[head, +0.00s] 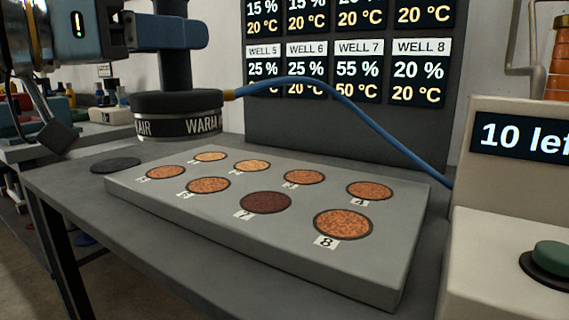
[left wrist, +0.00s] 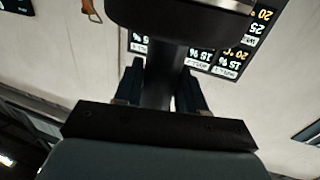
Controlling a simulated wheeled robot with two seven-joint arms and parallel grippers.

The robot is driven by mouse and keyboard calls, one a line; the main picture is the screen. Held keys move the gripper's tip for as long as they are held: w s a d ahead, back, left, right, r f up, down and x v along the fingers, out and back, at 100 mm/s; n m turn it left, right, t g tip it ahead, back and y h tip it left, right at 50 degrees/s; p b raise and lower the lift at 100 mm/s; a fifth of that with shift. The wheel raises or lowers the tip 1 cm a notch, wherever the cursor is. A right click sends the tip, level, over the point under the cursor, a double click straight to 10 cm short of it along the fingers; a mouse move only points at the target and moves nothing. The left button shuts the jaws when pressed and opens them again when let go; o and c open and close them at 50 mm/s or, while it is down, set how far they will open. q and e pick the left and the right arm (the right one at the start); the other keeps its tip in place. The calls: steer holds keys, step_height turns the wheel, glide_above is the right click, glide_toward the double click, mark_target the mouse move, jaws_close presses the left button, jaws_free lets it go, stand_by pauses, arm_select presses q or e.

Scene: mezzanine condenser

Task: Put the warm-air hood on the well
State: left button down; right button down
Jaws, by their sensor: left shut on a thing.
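The warm-air hood (head: 178,115) is a black drum with a "WARM AIR" band and an upright dark post. My left gripper (head: 172,32) is shut on the post; its fingers also show on both sides of the post in the left wrist view (left wrist: 160,88). The hood appears raised, near the far left end of the grey well block (head: 300,225), not on a well. The block has two rows of round wells with numbered tags. Well 7 (head: 265,202) is dark brown; the others, such as well 8 (head: 343,224), are orange-brown. My right gripper is out of view.
A blue hose (head: 330,88) runs from the hood over the block to the right. A dark disc (head: 116,165) lies left of the block. A beige console (head: 515,210) with a green button stands right.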

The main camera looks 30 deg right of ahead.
arm_select(q)
steer(key=w+d+f+b, duration=0.1)
steer(key=w+d+f, duration=0.3)
steer(key=d+f, duration=0.8)
steer(key=shift+f, duration=0.25)
steer(key=shift+d, duration=0.1)
steer(key=shift+f+b, duration=0.15)
steer(key=shift+b, duration=0.2)
steer(key=c, duration=0.6)
jaws_free()
steer(key=shift+c, duration=0.2)
